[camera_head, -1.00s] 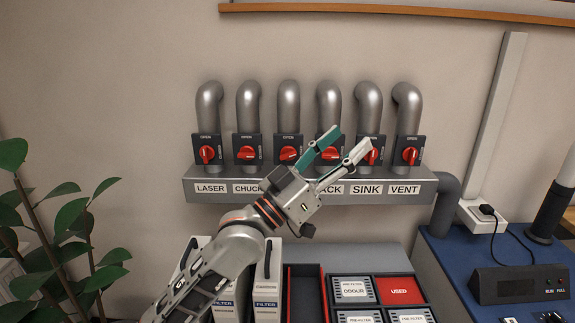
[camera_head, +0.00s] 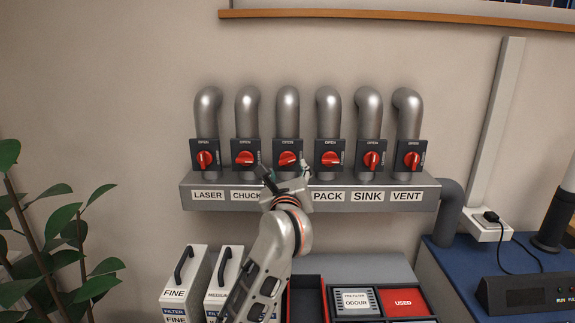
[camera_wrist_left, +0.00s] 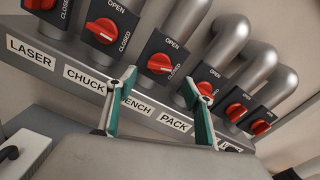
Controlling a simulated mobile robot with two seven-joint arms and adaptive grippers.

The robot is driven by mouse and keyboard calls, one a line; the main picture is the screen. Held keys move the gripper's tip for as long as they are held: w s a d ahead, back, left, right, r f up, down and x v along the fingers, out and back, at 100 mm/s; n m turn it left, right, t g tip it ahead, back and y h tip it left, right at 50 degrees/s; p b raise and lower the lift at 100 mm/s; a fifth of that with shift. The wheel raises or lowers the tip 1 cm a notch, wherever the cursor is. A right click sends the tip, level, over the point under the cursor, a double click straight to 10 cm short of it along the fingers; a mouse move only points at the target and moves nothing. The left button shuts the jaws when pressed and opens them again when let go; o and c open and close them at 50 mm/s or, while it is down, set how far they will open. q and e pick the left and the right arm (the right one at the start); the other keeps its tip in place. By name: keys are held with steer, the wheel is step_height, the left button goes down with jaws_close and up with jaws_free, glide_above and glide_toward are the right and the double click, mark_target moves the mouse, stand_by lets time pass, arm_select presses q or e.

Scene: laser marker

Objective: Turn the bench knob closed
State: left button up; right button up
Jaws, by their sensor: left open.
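The bench knob (camera_head: 289,159) is the third red knob from the left, on a dark plate with OPEN at its top and CLOSED along its right side. Its handle looks slanted in the head view; its exact angle is hard to tell. It also shows in the left wrist view (camera_wrist_left: 159,65), above the BENCH label (camera_wrist_left: 136,104). My left gripper (camera_head: 286,180) is open and empty, just below and in front of this knob. In the left wrist view its two green-padded fingers (camera_wrist_left: 158,108) stand apart, either side of the label's right part. My right gripper is out of view.
The chuck knob (camera_head: 244,158) and the pack knob (camera_head: 330,158) flank it closely. A grey labelled ledge (camera_head: 430,195) runs below the knobs. Filter boxes (camera_head: 185,285) and a red-lined tray (camera_head: 322,300) stand below. A plant (camera_head: 75,240) is at left.

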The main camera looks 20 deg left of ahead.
mark_target(287, 162)
arm_select(q)
steer(key=x, duration=0.6)
steer(key=shift+w+a, duration=0.1)
steer(key=c, duration=1.1)
